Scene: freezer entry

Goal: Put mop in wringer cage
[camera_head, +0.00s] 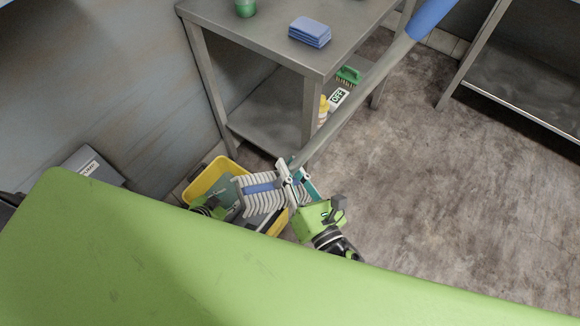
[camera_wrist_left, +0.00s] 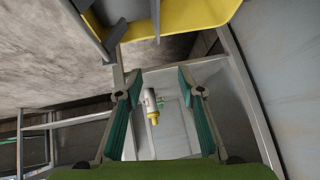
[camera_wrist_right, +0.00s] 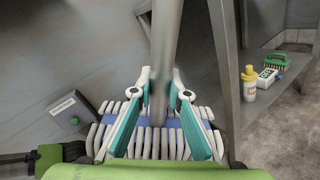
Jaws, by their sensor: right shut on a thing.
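The mop (camera_head: 350,108) slants down from the upper right, with a blue grip at its top end. Its head of pale strands with a blue band (camera_head: 262,189) lies over the right part of the yellow bucket (camera_head: 207,175). My right gripper (camera_head: 287,173) is shut on the handle just above the head; the right wrist view also shows this grip (camera_wrist_right: 161,82). The grey wringer cage (camera_head: 226,194) is partly hidden by the mop head, and I cannot tell whether any strands are inside it. My left gripper (camera_wrist_left: 158,82) is open and empty beside the bucket.
A metal table (camera_head: 262,40) stands behind the bucket, with blue cloths (camera_head: 310,31) on top. A bottle (camera_wrist_right: 249,83), a green brush (camera_wrist_right: 276,60) and a small device (camera_wrist_right: 267,77) sit on its lower shelf. A grey box (camera_head: 93,166) is by the wall. Floor is clear at right.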

